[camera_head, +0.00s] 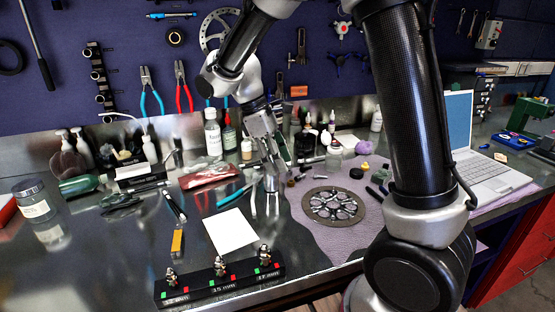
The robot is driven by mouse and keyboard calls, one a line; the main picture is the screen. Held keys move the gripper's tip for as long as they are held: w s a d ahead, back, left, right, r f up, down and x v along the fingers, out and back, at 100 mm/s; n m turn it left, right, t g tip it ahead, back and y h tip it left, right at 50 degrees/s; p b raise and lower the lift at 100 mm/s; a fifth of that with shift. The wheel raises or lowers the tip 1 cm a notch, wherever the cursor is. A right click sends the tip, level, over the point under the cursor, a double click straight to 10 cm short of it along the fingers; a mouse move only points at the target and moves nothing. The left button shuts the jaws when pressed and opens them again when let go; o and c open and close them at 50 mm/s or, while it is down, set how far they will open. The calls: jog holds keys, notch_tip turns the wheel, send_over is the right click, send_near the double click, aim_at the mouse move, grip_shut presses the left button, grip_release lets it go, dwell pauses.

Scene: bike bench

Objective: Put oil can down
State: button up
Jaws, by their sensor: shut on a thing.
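My gripper (272,160) is over the metal bench top (305,270), near the middle of the picture, pointing down. Its fingers are shut on a small, silvery thing (271,184), which seems to be the oil can. Most of it is hidden by the fingers, and its shape is hard to make out. A bright reflection shows on the bench just below it. I cannot tell whether its base touches the bench.
A white sheet (231,233) lies in front of the gripper. A black socket rack (220,279) is at the front edge. Blue-handled pliers (234,194) lie close left. Bottles (213,135) stand behind.

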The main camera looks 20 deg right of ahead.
jog(key=shift+f, duration=0.1)
jog(key=o, duration=1.4)
jog(key=v, duration=1.2)
jog(key=s+d+r+m+t+y, duration=0.2)
jog(key=s+d+r+m, duration=0.25)
jog(key=s+d, duration=0.5)
jog(key=s+d+f+m+t, duration=0.1)
jog(key=s+d+m, duration=0.1)
jog(key=s+d, duration=0.1)
jog(key=s+d+f+m+t+y, duration=0.1)
jog(key=s+d+f+m+t, duration=0.1)
jog(key=s, duration=0.3)
jog(key=s+d+f+m+t, duration=0.1)
jog(key=s+d+m+t, duration=0.1)
jog(key=s+d+m, duration=0.1)
jog(key=shift+s+d+f+m+y, duration=0.3)
jog(key=shift+s+d+y, duration=0.1)
jog(key=shift+s+d, duration=0.25)
